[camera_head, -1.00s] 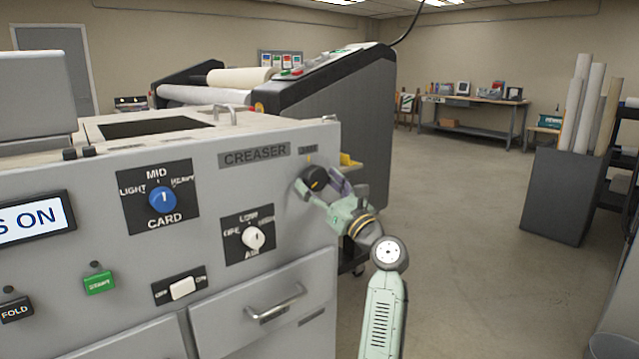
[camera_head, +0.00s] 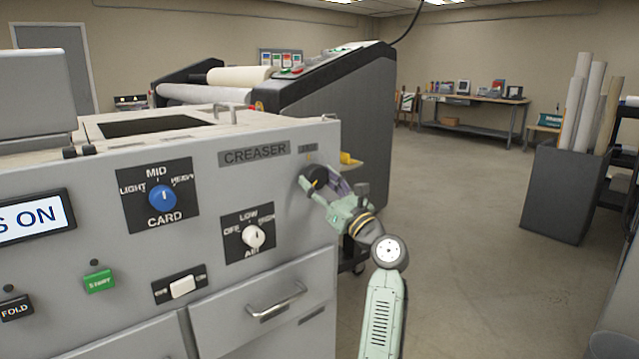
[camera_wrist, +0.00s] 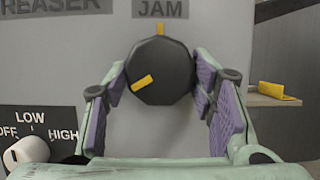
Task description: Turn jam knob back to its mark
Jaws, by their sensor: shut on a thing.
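The black jam knob (camera_wrist: 160,78) is on the grey creaser panel under the JAM label (camera_wrist: 160,8) in the wrist view. A yellow mark (camera_wrist: 160,29) sits on the panel at the knob's top. The knob's yellow pointer stripe (camera_wrist: 142,83) lies left of and below the knob's centre, tilted, not in line with the mark. My gripper (camera_wrist: 160,82) has its purple-padded fingers on both sides of the knob and is shut on it. In the head view my gripper (camera_head: 322,184) reaches the knob (camera_head: 315,178) from the lower right, partly hiding it.
The AIR knob (camera_head: 253,236) and blue CARD knob (camera_head: 162,198) are on the same panel to the left. A drawer handle (camera_head: 276,302) sticks out below. A yellow piece (camera_head: 350,158) lies on a ledge right of the panel.

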